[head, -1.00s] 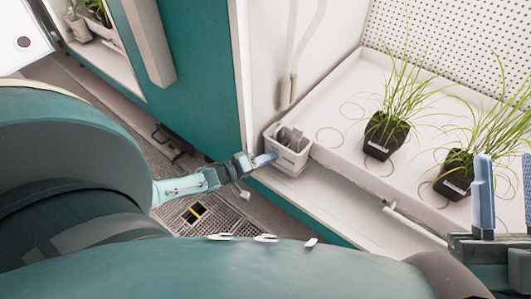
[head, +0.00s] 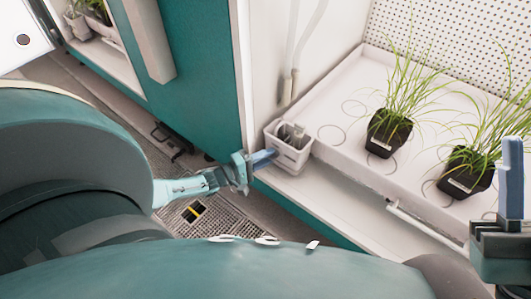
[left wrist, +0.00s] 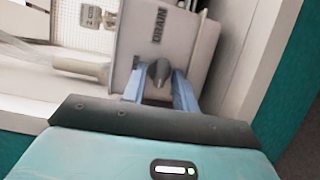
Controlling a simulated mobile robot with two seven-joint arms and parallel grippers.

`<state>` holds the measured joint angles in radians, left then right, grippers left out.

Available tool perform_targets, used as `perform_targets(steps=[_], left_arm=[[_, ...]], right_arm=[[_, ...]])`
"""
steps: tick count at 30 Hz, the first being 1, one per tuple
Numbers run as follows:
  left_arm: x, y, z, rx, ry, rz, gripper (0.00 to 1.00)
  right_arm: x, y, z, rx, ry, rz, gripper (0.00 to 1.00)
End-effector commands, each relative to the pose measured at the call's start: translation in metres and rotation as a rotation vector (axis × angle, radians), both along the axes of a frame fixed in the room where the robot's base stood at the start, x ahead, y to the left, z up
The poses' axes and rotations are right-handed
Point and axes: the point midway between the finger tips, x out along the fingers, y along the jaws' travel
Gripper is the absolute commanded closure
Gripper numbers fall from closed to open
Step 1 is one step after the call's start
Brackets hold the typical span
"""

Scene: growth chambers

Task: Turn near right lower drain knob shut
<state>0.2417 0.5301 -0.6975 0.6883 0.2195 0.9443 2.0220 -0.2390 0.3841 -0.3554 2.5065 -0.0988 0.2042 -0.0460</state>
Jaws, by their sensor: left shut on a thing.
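The drain knob (left wrist: 159,72) is a small dark grey pointed handle on a pale plate marked DRAIN (left wrist: 150,38), seen in the left wrist view. My left gripper (left wrist: 160,88) has its two blue fingers on either side of the knob and is shut on it. In the head view, my left gripper (head: 262,157) reaches the front of a small white box (head: 290,154) at the tray's near left corner; the knob is hidden there. My right gripper (head: 514,180) is at the right edge, partly cut off, away from the box.
A white tray (head: 345,160) holds potted grass plants (head: 388,132). A white pipe (head: 425,221) runs below its front edge. A teal cabinet side (head: 205,85) stands left of the box. A floor grate (head: 190,212) lies below my left arm.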

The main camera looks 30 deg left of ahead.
Motion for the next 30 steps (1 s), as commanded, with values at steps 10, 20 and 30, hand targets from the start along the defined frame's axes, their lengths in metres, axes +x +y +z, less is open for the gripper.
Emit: perform_targets(steps=[10, 20, 30], left_arm=[[0.0, -0.001, 0.0, -0.003, 0.0, -0.001, 0.68], [-0.005, 0.002, 0.0, -0.001, 0.0, -0.001, 0.67], [-0.064, 0.032, 0.001, 0.001, 0.004, 0.001, 0.67]], right_arm=[[0.0, 0.0, 0.0, 0.0, -0.001, 0.0, 0.67], [0.0, 0.0, 0.003, 0.001, 0.0, 0.001, 0.67], [0.007, 0.003, -0.019, 0.016, 0.181, 0.0, 0.67]])
